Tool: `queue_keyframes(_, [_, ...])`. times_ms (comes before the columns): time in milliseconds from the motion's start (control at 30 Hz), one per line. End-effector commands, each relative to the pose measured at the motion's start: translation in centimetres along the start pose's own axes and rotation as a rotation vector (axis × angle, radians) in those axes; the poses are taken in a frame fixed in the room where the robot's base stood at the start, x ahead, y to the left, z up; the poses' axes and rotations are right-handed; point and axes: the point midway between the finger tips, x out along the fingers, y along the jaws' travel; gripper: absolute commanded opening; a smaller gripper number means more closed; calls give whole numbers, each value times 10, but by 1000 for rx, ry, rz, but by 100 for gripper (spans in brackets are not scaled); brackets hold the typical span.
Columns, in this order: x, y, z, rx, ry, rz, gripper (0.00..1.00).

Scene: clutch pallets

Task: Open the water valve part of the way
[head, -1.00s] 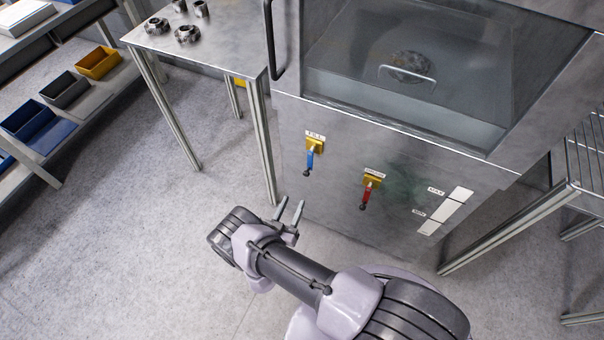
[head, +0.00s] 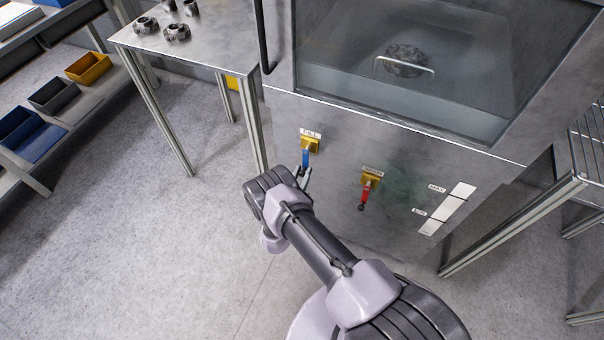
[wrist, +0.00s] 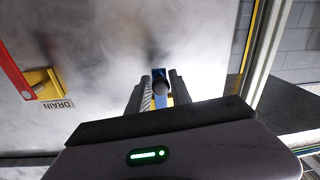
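The water valve labelled FILL has a yellow body (head: 310,145) and a blue lever (head: 306,158) that hangs down on the machine's front panel. My gripper (head: 304,174) is at the lower end of this lever. In the wrist view the blue lever (wrist: 159,74), with its dark round end knob, sits between the two fingers of my gripper (wrist: 160,90). The fingers stand apart, with a small gap visible at the knob's sides. The lower part of the lever is partly hidden by my gripper in the head view.
A DRAIN valve with a red lever (head: 364,198) is to the right on the same panel. A level gauge (head: 448,208) with MAX and MIN labels is further right. A steel table (head: 215,45) with metal parts stands at the left; its leg is near my gripper.

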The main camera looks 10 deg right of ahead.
Motion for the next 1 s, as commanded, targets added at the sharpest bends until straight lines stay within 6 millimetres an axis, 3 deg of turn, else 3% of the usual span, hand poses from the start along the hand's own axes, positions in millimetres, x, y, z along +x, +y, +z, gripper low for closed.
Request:
queue_keyframes(33, [0,-1,0,0,1,-2,12])
queue_keyframes(100, [0,-1,0,0,1,-3,0])
queue_keyframes(1000, [-1,-3,0,-1,3,-8,0])
